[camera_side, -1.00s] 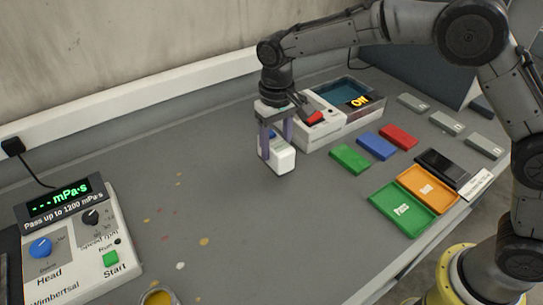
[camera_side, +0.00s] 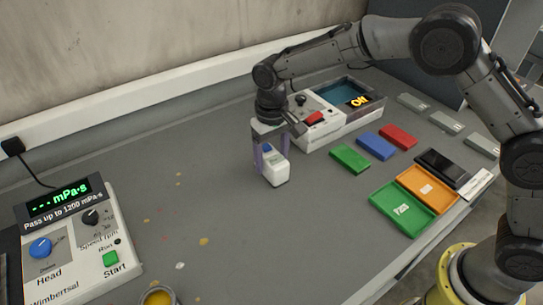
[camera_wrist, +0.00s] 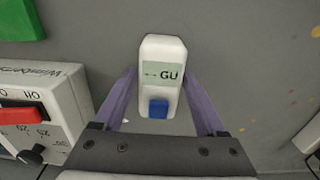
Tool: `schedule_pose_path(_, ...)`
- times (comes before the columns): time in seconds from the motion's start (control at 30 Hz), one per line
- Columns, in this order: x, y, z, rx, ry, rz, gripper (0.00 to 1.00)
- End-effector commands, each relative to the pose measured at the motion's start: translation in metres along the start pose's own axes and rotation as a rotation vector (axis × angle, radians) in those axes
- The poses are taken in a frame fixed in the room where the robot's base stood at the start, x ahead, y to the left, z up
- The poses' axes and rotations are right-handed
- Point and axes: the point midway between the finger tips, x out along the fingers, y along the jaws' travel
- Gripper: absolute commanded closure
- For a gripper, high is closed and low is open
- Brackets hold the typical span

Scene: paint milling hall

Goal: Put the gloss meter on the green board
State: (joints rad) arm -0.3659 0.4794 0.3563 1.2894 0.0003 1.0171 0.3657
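The gloss meter (camera_side: 275,175) is a white block with a blue button and a "GU" display; the wrist view shows its face (camera_wrist: 162,50). My gripper (camera_side: 271,160) has its two purple fingers on either side of the meter, closed on it. The fingertips partly hide behind the meter in the wrist view. I cannot tell how far the meter is above the table. The green board (camera_side: 350,158) is a flat, bare slab to the right of the meter; its corner shows at the upper left of the wrist view (camera_wrist: 20,18).
A blue board (camera_side: 377,146) and a red board (camera_side: 399,136) lie beyond the green one. A green "Pass" tray (camera_side: 402,211) adjoins an orange tray (camera_side: 427,187). A white instrument (camera_side: 318,117) stands behind my gripper. A viscometer panel (camera_side: 75,245) is at left. The table middle is clear.

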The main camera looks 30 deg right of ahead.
Motion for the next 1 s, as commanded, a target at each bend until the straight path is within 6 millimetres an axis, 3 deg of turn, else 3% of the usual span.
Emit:
schedule_pose_path(0.47,-0.008,0.000,-0.001,0.000,0.003,-0.001,0.13)
schedule_pose_path(1.0,-0.106,0.000,-0.001,0.000,0.003,-0.001,0.13)
